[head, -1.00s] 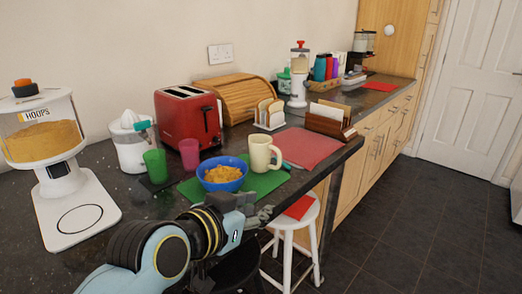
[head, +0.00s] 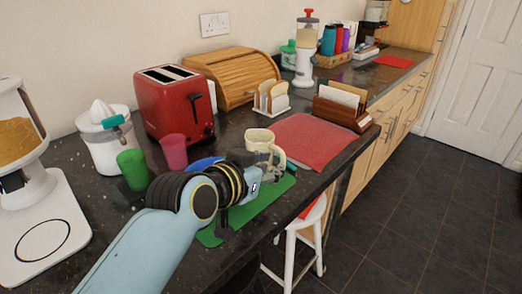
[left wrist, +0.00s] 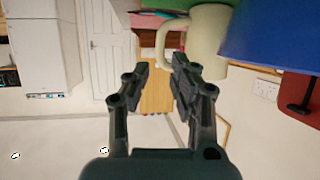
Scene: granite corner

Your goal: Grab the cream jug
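The cream jug (head: 258,136) stands upright on the green mat (head: 262,208), its handle (head: 280,158) towards the right and front. My left gripper (head: 264,164) is in front of the jug and overlaps its lower part in the head view. In the left wrist view, the two fingers of my left gripper (left wrist: 158,72) are apart with nothing clamped between them. The jug (left wrist: 210,38) is close beyond the fingertips there, with its handle (left wrist: 166,42) lined up roughly with the gap. Whether a finger touches the jug I cannot tell. My right gripper is not in view.
The blue bowl (head: 203,163) is left of the jug, mostly hidden behind my arm. A pink cup (head: 174,152), a green cup (head: 132,168) and a red toaster (head: 174,100) stand further left. A red mat (head: 310,140) lies bare on the right. A white stool (head: 304,236) stands below the counter edge.

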